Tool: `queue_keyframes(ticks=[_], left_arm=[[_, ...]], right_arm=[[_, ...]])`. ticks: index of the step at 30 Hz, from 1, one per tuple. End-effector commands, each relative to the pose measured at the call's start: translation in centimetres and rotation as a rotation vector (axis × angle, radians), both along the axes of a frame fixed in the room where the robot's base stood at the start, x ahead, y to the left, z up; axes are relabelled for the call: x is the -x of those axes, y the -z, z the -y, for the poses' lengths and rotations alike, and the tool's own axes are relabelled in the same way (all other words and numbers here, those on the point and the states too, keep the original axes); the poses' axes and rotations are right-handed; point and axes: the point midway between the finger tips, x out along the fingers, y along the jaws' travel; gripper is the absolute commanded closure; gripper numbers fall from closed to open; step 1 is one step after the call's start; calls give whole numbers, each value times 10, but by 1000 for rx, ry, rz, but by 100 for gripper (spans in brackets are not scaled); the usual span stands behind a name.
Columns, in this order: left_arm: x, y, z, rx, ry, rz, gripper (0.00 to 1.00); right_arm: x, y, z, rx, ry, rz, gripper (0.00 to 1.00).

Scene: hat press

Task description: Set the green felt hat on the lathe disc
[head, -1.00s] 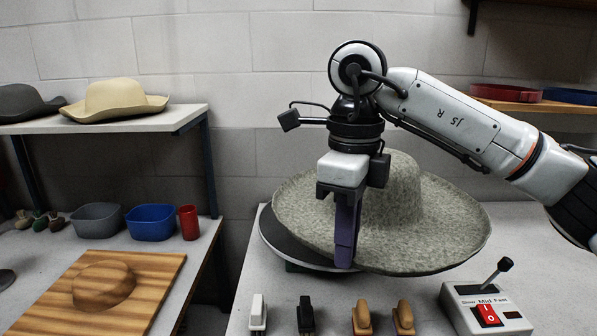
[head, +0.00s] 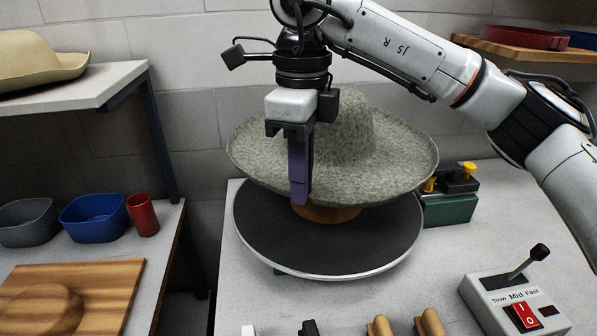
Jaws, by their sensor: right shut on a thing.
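The green felt hat (head: 370,140), speckled grey-green with a wide brim, is over the back part of the lathe disc (head: 320,258). The disc is dark with a pale metal rim. A brown wooden piece (head: 330,214) shows between the brim and the disc. I cannot tell whether the hat touches it. My right gripper (head: 300,190) points down and is shut on the left front part of the brim. Its finger hides part of the hat. My left gripper is not in view.
A control box (head: 515,300) with a red switch and lever stands at front right. A green block with yellow knobs (head: 450,197) stands right of the disc. Several brushes line the front edge. A side table on the left holds bowls, a red cup (head: 143,214) and a wooden board (head: 110,280).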

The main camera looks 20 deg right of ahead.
Motion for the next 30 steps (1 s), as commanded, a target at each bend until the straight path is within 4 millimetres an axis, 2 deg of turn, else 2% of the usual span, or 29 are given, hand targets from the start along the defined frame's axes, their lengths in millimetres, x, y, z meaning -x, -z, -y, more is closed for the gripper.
queue_keyframes(ticks=[30], left_arm=[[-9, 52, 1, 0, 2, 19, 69]], right_arm=[[0, 84, 0, 1, 0, 1, 100]])
